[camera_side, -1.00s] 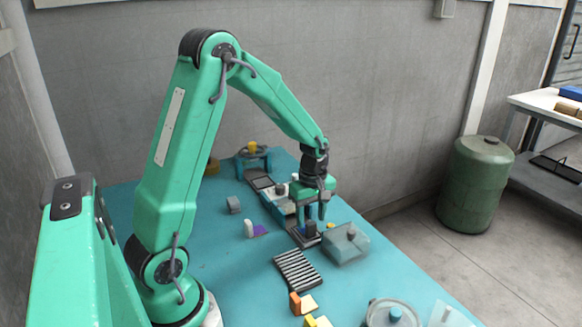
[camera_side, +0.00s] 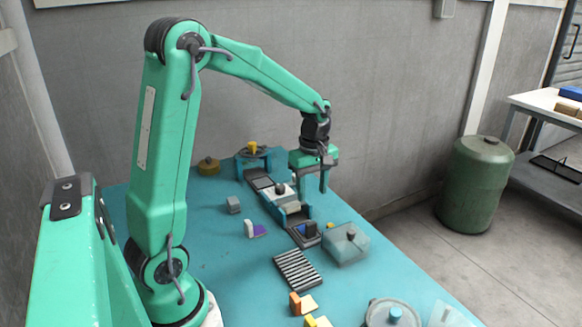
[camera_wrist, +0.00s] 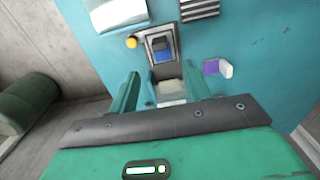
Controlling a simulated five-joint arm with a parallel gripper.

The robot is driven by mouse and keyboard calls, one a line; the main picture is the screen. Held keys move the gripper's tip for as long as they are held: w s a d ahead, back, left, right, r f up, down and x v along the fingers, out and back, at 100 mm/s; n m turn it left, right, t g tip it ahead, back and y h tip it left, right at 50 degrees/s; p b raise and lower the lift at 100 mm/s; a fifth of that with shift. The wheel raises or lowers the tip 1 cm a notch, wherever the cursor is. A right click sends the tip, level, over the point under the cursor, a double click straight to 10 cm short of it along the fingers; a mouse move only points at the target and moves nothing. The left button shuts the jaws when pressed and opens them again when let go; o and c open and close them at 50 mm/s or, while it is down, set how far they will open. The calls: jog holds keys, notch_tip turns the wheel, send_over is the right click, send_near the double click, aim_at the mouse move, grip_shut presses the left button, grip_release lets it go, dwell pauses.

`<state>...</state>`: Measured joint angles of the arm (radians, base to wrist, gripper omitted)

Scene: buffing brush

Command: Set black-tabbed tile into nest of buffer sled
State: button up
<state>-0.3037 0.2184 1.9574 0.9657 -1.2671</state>
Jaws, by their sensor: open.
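The blue tile with the black tab (camera_side: 311,229) lies in the dark nest of the buffer sled (camera_side: 302,240). In the wrist view the blue tile (camera_wrist: 162,56) sits within the sled's grey frame (camera_wrist: 149,50); whether it is fully seated I cannot tell. My gripper (camera_side: 313,192) is open and empty, above and behind the sled, clear of the tile. In the wrist view my gripper's two fingers (camera_wrist: 160,80) stand apart, with a pale brush or pad beyond them.
A clear box (camera_side: 346,243) stands right of the sled. A slatted rack (camera_side: 297,270) is in front. A purple tile with a white tab (camera_side: 255,230) and a grey cube (camera_side: 233,204) lie left. A white block with a dark knob (camera_side: 281,190) sits on the track behind.

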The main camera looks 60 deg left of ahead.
jog(key=shift+r, duration=0.1)
jog(key=s+d+r+m+t, duration=0.2)
jog(key=s+d+r+m, duration=0.3)
jog(key=m, duration=0.4)
jog(key=s+d+r+m+t, duration=0.3)
jog(key=s+d+r+m, duration=0.2)
jog(key=s+d+m, duration=0.2)
jog(key=s+m, duration=0.2)
jog(key=s, duration=0.1)
jog(key=shift+s+t, duration=0.3)
